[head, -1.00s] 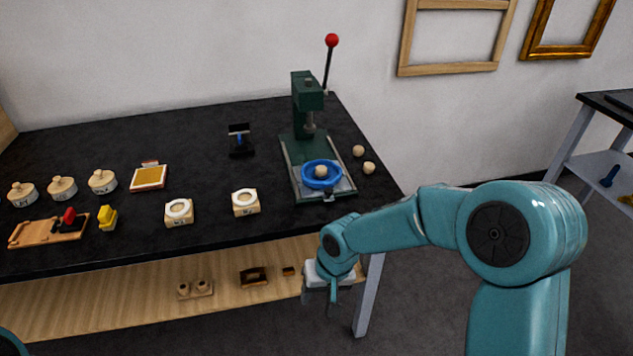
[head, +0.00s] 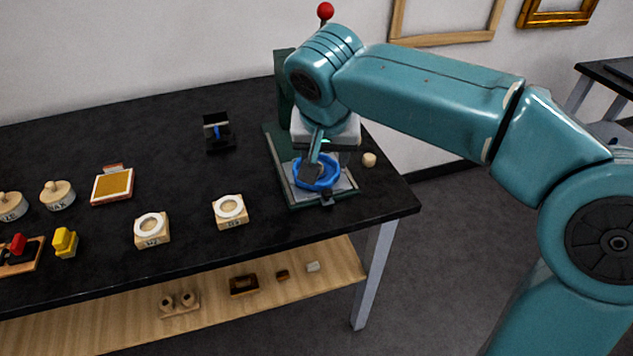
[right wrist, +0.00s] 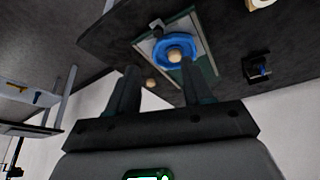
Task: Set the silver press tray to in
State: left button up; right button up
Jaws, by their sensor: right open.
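The silver press tray (head: 343,184) is a flat grey plate on the base of the dark green press (head: 284,95), with a small dark handle (head: 327,199) at its front edge. A blue ring-shaped dish (head: 331,178) sits on the tray. In the right wrist view the tray (right wrist: 199,42), the dish (right wrist: 161,56) and a round wooden piece in its middle (right wrist: 174,56) show beyond the fingers. My right gripper (head: 312,170) is open and empty above the dish; the arm hides much of the press. I cannot tell whether its fingers touch anything. My left gripper is out of view.
A wooden ball (head: 369,159) lies right of the press. Two marked blocks with white rings (head: 230,211) stand to its left, and a small black stand (head: 217,132) is behind them. The table's front edge is close to the tray.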

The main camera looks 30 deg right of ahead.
jog(key=b, duration=0.1)
send_near(327, 192)
jog(key=x, duration=0.8)
jog(key=shift+s, duration=0.15)
jog(key=shift+f, duration=0.1)
grip_shut()
